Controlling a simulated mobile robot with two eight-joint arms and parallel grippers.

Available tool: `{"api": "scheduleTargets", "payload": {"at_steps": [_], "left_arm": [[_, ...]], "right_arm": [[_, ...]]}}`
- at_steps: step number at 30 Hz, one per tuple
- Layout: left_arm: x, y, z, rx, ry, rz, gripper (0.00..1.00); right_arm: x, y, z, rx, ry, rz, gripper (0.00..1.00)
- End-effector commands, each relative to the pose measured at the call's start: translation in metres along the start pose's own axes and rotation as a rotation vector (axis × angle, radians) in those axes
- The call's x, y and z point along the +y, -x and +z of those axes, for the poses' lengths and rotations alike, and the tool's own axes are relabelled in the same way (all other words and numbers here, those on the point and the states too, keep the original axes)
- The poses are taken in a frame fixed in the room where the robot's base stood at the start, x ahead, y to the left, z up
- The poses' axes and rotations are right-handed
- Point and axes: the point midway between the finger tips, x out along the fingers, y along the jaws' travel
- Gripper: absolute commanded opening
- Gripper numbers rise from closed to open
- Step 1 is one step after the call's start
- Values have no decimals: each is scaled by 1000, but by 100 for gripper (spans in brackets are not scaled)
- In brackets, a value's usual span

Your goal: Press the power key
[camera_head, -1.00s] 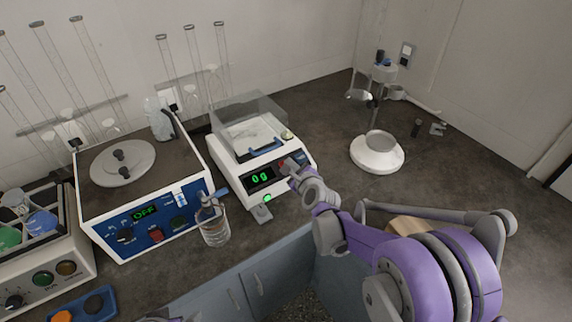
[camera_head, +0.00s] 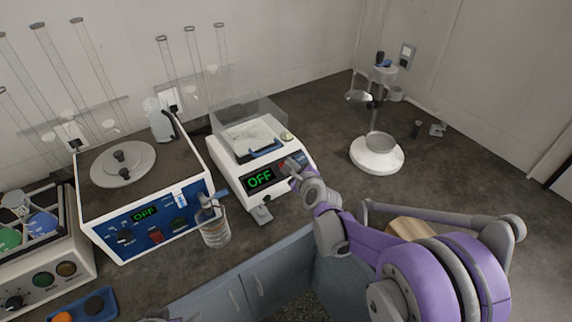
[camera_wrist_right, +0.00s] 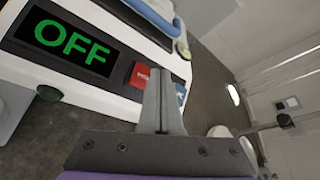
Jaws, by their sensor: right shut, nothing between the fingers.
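The white balance (camera_head: 275,186) stands on the dark counter, its display (camera_head: 259,179) reading OFF in green. In the right wrist view the display (camera_wrist_right: 72,42) also reads OFF. A red key (camera_wrist_right: 140,75) with small white lettering, only partly legible, sits right of the display. A blue key (camera_wrist_right: 181,93) lies beyond it, partly hidden. My right gripper (camera_head: 294,168) is shut and empty at the balance's front panel. In the right wrist view its fingertips (camera_wrist_right: 158,74) overlap the panel between the red and blue keys; I cannot tell whether they touch.
A sieve shaker-like white and blue box (camera_head: 140,200) stands left of the balance, with a clear bottle (camera_head: 214,228) between them. A white-based stand (camera_head: 376,155) is at the back right. The counter between balance and stand is mostly clear.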

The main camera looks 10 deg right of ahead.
Motion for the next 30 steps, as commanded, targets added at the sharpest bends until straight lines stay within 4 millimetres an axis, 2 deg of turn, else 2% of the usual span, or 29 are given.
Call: {"api": "scheduleTargets", "payload": {"at_steps": [8, 24, 30], "left_arm": [[0, 1, 0, 0, 0, 0, 100], [0, 26, -23, 17, 0, 0, 100], [0, 29, -26, 19, 0, 0, 100]], "right_arm": [[-1, 1, 1, 0, -1, 0, 0], [-28, 36, 28, -1, -1, -2, 0], [-31, 42, 31, 0, 0, -1, 0]]}}
